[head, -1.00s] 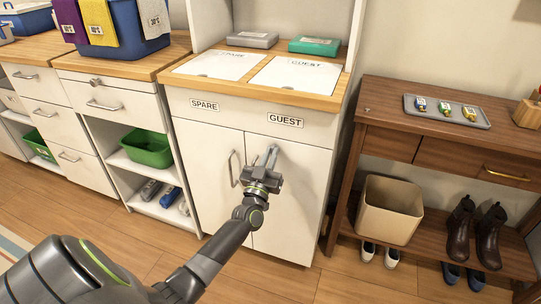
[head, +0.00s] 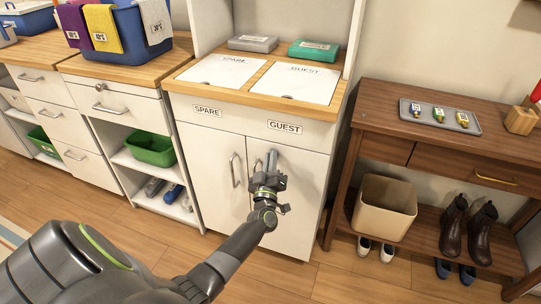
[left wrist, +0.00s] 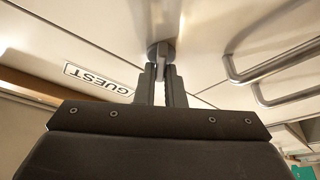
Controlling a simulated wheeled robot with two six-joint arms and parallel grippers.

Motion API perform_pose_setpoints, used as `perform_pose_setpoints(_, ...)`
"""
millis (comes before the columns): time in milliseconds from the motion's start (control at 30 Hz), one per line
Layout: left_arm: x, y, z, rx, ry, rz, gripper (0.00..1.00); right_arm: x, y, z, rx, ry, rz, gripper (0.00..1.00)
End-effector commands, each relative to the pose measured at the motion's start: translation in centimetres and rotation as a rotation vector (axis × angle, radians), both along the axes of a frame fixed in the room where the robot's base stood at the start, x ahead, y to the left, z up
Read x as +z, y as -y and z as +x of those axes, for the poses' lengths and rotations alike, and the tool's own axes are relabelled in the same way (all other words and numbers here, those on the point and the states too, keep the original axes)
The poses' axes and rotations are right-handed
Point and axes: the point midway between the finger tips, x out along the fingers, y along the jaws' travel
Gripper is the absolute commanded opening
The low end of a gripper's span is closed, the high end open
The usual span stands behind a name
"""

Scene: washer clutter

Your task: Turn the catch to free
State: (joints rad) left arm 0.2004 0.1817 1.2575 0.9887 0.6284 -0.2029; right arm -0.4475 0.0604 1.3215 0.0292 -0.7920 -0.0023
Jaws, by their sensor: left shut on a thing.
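The catch (left wrist: 153,51) is a small grey round base with a narrow lever, set on the white front of the cabinet (head: 290,200) near the GUEST label (head: 285,127). In the left wrist view the label (left wrist: 98,80) lies to its left. My left gripper (left wrist: 162,75) is shut on the lever, with one finger on each side of it. In the head view my left gripper (head: 271,162) is against the right-hand door, below the label, and covers the catch. My right gripper is not in view.
The left door's handle (head: 235,170) stands just left of my gripper; two bar handles show right of it in the left wrist view. A wooden shoe bench (head: 440,140) stands to the right, with a beige bin (head: 385,208) on its shelf. The floor in front is clear.

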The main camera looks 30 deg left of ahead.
Motion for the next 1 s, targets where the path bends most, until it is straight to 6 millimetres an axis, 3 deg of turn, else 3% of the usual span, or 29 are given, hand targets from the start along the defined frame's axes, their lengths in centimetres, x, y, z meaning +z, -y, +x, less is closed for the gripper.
perform_pose_setpoints(400,0.3,0.0,0.0,0.001,0.068,-0.293,0.0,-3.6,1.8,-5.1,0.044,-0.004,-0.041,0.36)
perform_pose_setpoints(1000,0.2,-0.1,0.0,0.001,0.185,-0.774,0.0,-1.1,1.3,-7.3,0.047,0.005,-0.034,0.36)
